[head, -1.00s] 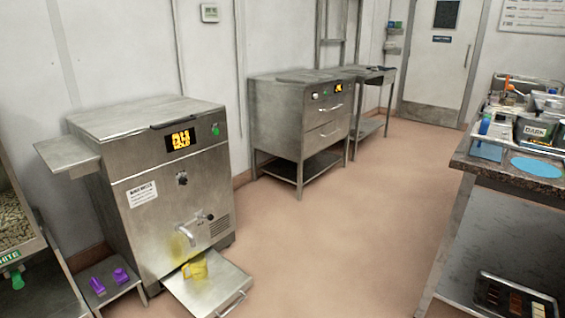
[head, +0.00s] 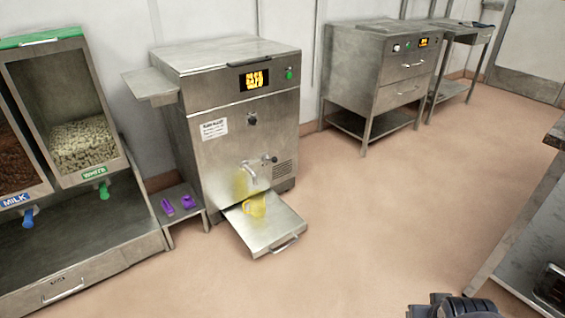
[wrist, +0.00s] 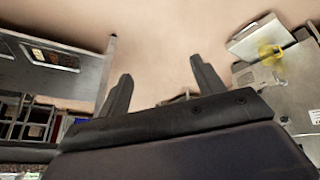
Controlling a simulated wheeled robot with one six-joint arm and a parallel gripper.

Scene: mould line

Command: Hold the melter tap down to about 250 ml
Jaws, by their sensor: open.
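The melter (head: 235,140) is a steel cabinet against the wall with a lit orange display and a green button. Its tap (head: 250,172) sticks out low on the front, with a small dark-ended lever beside it. The level in the jug is too small to read. In the wrist view the jug (wrist: 268,53) and tray (wrist: 258,36) show at the upper right. My gripper (wrist: 161,85) is open and empty, well away from the tap.
Purple pieces (head: 177,205) lie on a low stand left of the melter. Chocolate dispensers, one labelled white (head: 85,145), stand further left. A steel drawer cabinet (head: 385,80) stands at the back right. A bench (head: 530,220) edges in at right. The floor (head: 380,220) between is clear.

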